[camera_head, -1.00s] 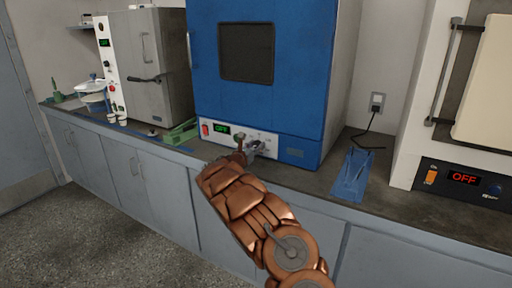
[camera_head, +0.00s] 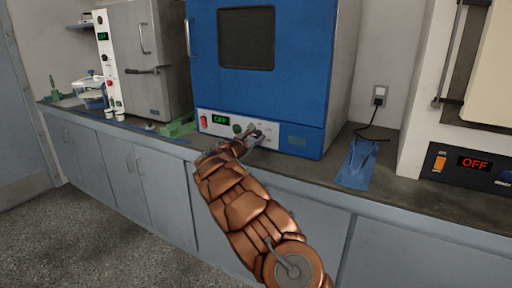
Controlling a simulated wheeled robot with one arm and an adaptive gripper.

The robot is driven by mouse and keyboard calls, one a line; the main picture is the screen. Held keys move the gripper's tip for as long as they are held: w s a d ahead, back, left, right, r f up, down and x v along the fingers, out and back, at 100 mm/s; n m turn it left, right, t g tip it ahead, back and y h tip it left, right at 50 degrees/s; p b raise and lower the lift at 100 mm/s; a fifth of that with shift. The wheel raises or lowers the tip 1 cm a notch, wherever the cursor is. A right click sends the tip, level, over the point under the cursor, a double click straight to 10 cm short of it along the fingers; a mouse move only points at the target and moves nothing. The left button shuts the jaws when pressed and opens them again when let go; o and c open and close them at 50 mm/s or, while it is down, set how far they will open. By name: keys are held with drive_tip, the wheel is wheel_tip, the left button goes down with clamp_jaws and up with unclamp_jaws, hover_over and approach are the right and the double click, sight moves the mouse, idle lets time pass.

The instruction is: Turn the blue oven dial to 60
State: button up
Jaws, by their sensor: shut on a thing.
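The blue oven (camera_head: 205,75) stands on the counter with its door shut and a dark window in it. Its white control panel (camera_head: 283,138) runs along the bottom, with a red switch (camera_head: 203,121) and a green display (camera_head: 220,120) that reads OFF. A small dark round knob (camera_head: 237,129) sits right of the display. My gripper (camera_head: 254,134) is at the panel just right of this knob, shut on the oven dial (camera_head: 260,133). The fingers mostly cover the dial, and its markings are too small to read.
A grey oven (camera_head: 135,88) stands at the left, with a green item (camera_head: 178,128) on the counter beside it. A blue item (camera_head: 357,165) lies right of the blue oven. A white appliance with a display (camera_head: 474,163) reading OFF is at the far right.

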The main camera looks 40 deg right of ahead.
drive_tip(key=m+b, duration=0.1)
drive_tip(key=b, duration=0.1)
drive_tip(key=m+b, duration=0.1)
drive_tip(key=b, duration=0.1)
drive_tip(key=shift+f+m, duration=0.35)
drive_tip(key=shift+m, duration=0.05)
drive_tip(key=m+b, duration=0.2)
drive_tip(key=b, duration=0.1)
drive_tip(key=shift+r+m+b, duration=0.2)
drive_tip(key=shift+m+b, duration=0.15)
drive_tip(key=shift+m, duration=0.05)
drive_tip(key=shift+r+m+b, duration=0.1)
drive_tip(key=shift+m+b, duration=0.2)
drive_tip(key=shift+r, duration=0.1)
drive_tip(key=o, duration=1.1)
drive_tip(key=shift+o, duration=0.2)
drive_tip(key=shift+a, duration=0.15)
drive_tip(key=v, duration=1.1)
drive_tip(key=shift+a, duration=0.4)
